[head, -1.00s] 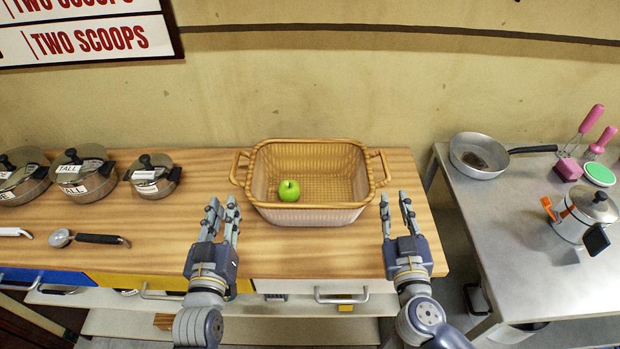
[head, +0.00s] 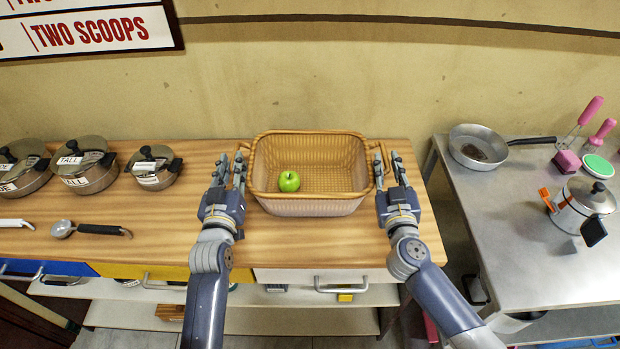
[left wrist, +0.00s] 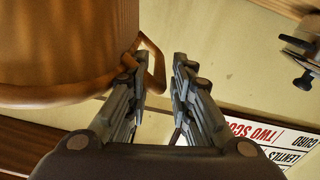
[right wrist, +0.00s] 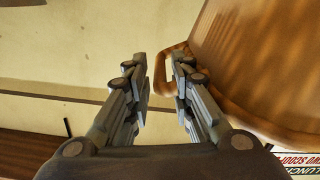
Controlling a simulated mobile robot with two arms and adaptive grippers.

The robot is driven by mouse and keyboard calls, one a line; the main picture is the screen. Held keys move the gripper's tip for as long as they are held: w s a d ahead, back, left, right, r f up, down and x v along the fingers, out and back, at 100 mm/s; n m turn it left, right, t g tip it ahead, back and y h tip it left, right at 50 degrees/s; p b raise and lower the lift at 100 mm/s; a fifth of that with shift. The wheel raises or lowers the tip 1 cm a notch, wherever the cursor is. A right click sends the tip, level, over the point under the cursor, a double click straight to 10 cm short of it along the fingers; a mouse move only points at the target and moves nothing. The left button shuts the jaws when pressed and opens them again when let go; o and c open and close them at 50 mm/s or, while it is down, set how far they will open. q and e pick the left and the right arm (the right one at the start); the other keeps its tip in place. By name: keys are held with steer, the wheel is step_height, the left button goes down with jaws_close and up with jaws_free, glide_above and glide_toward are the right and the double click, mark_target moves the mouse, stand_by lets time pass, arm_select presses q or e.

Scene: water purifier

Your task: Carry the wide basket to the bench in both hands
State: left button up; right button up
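The wide wicker basket (head: 310,207) stands upright on the wooden counter (head: 160,225), with a loop handle at each short end. A green apple (head: 289,181) lies inside it. My left gripper (head: 229,168) is open at the left handle; in the left wrist view that handle (left wrist: 160,70) reaches between the spread fingers. My right gripper (head: 389,165) is open at the right handle; in the right wrist view that handle (right wrist: 163,68) lies between its fingers. Neither gripper is closed on a handle. A steel-topped bench (head: 490,225) stands to the right, across a gap.
On the steel bench are a frying pan (head: 478,147), a pot (head: 583,205) and pink-handled tools (head: 590,112); its front left is clear. Lidded pots (head: 88,165) and a ladle (head: 90,229) lie left of the basket. The wall is close behind.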

arm_select(q)
steer(key=shift+w, duration=0.65)
arm_select(e)
steer(key=shift+w, duration=0.6)
arm_select(q)
steer(key=shift+c, duration=0.5)
arm_select(e)
steer(key=shift+c, duration=0.5)
arm_select(q)
jaws_close()
arm_select(e)
jaws_close()
arm_select(q)
steer(key=shift+r, duration=0.25)
arm_select(e)
steer(key=shift+r, duration=0.2)
